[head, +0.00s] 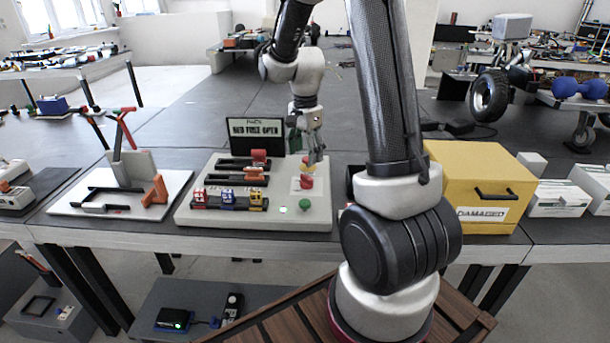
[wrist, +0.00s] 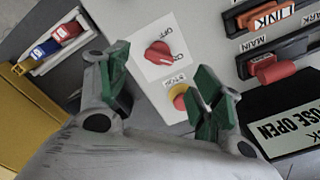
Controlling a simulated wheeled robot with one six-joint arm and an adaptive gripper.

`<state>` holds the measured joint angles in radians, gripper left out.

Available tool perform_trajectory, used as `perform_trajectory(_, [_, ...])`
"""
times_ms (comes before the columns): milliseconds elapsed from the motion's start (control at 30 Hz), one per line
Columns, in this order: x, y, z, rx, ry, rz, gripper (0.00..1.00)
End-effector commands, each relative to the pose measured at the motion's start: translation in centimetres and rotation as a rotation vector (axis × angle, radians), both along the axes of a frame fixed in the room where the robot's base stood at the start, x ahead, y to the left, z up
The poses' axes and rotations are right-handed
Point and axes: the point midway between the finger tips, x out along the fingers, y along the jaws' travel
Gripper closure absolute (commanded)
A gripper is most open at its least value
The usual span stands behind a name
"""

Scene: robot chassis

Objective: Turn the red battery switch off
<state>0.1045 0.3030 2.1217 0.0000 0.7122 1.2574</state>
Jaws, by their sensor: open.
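The red battery switch (wrist: 158,54) is a rotary knob on a white plate with OFF and ON labels in the wrist view. Its pale pointer mark faces the ON side. In the head view the red switch (head: 306,182) sits at the right part of the light grey panel (head: 260,218). A yellow-and-red push button (wrist: 180,97) is beside it. My gripper (head: 315,160) is above that part of the panel. In the wrist view my gripper (wrist: 163,80) is open and empty, its green-padded fingers on either side of the knob and apart from it.
An orange LINK handle (wrist: 270,16) and a red MAIN handle (wrist: 276,70) are on the panel. A sign (head: 255,132) stands behind. A yellow box (head: 470,195) is right of my arm. A white board with a red-handled lever (head: 122,125) is at left. The table behind is mostly clear.

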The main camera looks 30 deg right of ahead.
Motion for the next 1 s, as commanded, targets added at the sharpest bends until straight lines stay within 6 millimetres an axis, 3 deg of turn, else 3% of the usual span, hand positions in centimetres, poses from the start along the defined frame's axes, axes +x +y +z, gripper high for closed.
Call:
perform_trajectory(500, [0.1, -0.1, -7.3, 0.001, 0.008, -0.018, 0.34])
perform_trajectory(867, [0.2, -0.1, -8.2, 0.000, 0.005, -0.018, 0.34])
perform_trajectory(900, [0.2, -0.1, -8.2, 0.000, 0.005, -0.018, 0.36])
perform_trajectory(1000, [0.2, -0.1, -8.2, 0.000, 0.005, -0.018, 0.54])
